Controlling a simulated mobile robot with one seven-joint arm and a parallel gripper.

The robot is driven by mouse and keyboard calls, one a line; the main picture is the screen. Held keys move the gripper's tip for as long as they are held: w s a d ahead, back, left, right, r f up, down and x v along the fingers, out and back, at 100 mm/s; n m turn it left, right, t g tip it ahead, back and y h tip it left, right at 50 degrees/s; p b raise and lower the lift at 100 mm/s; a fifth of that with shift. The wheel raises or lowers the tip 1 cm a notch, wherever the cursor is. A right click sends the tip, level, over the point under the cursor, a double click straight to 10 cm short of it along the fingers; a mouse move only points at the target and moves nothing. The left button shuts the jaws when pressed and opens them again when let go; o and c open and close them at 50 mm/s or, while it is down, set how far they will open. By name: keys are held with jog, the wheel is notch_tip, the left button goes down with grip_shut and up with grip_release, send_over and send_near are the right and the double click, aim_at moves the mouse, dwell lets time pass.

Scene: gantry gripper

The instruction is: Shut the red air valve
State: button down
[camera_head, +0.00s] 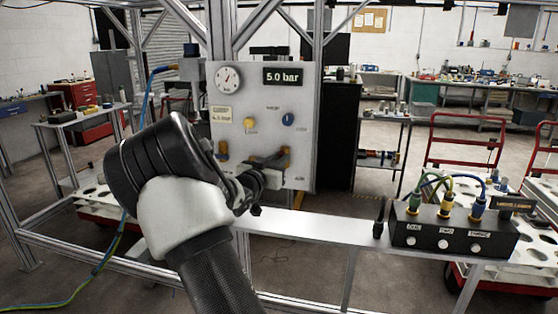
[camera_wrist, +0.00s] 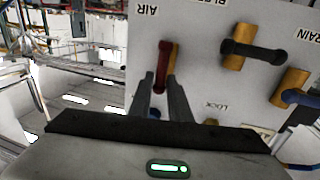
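The red air valve's lever (camera_wrist: 162,68) lies over a brass body in the wrist view, below the upside-down AIR label. Its free end is between the two fingers of my gripper (camera_wrist: 161,84). The fingers are close on both sides of the lever; I cannot tell whether they press on it. In the head view my gripper (camera_head: 256,185) is at the lower part of the grey panel (camera_head: 300,90), and my arm and wrist hide the red lever there.
A black lever (camera_wrist: 252,50) and a blue lever (camera_wrist: 304,97) sit on neighbouring brass valves. Above are a gauge (camera_head: 228,78), a 5.0 bar display (camera_head: 284,76), a yellow knob (camera_head: 250,124) and a blue knob (camera_head: 288,118). A black connector box (camera_head: 450,236) stands right on the frame's beam.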

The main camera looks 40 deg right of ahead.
jog(key=shift+m, duration=0.3)
jog(key=shift+s+d+f+m+t+y+b, duration=0.3)
jog(key=shift+m+y+b, duration=0.3)
jog(key=shift+m+b, duration=1.95)
jog(key=shift+s+d+f+m+t+y+b, duration=0.25)
jog(key=shift+m+y+b, duration=0.35)
jog(key=shift+m+b, duration=1.9)
jog(key=shift+s+d+f+m+t+y+b, duration=0.15)
jog(key=shift+s+d+f+m+y+b, duration=0.35)
jog(key=shift+m+b, duration=2.05)
jog(key=shift+w+a+r, duration=0.1)
jog(key=shift+a+r, duration=0.15)
jog(key=shift+a, duration=0.05)
jog(key=c, duration=1.8)
grip_release()
